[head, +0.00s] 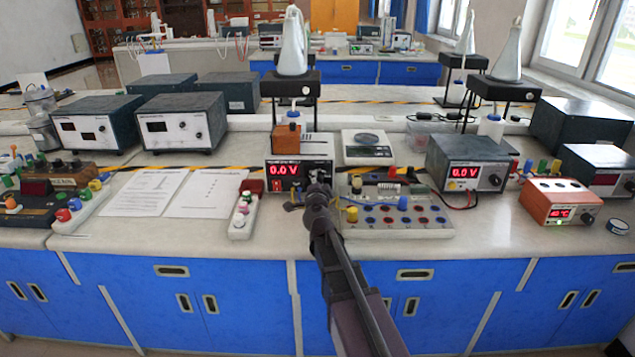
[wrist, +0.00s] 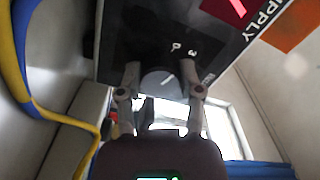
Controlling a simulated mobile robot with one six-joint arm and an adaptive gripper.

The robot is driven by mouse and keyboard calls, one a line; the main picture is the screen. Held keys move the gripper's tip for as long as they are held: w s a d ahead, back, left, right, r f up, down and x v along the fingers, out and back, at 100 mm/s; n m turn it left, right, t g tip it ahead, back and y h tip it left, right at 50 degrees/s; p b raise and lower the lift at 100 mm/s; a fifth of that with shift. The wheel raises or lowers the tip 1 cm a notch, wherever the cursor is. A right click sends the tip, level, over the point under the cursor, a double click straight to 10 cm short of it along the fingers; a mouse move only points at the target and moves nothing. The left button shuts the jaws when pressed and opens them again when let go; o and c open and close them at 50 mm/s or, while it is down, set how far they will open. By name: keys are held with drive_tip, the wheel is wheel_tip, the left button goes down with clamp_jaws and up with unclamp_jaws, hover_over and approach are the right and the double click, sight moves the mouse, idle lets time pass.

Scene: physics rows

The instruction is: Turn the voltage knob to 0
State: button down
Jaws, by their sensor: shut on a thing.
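The power supply (head: 284,171) stands in the middle of the bench and its red display reads 0.0 V. In the wrist view its dark front panel (wrist: 125,30) fills the top, with part of a red digit and the word "SUPPLY". The grey round voltage knob (wrist: 158,82) is on this panel, with a light pointer line and small markings beside it. My gripper (wrist: 160,76) is shut on the knob, one finger at each side. In the head view my gripper (head: 318,188) covers the right part of the panel, and the knob is hidden there.
A board with several coloured sockets (head: 400,220) lies close on the right. A white switch strip (head: 243,215) and paper sheets (head: 145,190) lie on the left. Another supply (head: 466,170) reading 0.0 V stands further right. A yellow and blue cable (wrist: 50,112) runs along the wrist view's left.

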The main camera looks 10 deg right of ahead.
drive_tip(key=shift+n, duration=0.8)
drive_tip(key=shift+c, duration=1.3)
unclamp_jaws()
drive_tip(key=shift+d, duration=0.1)
drive_tip(key=v, duration=1.2)
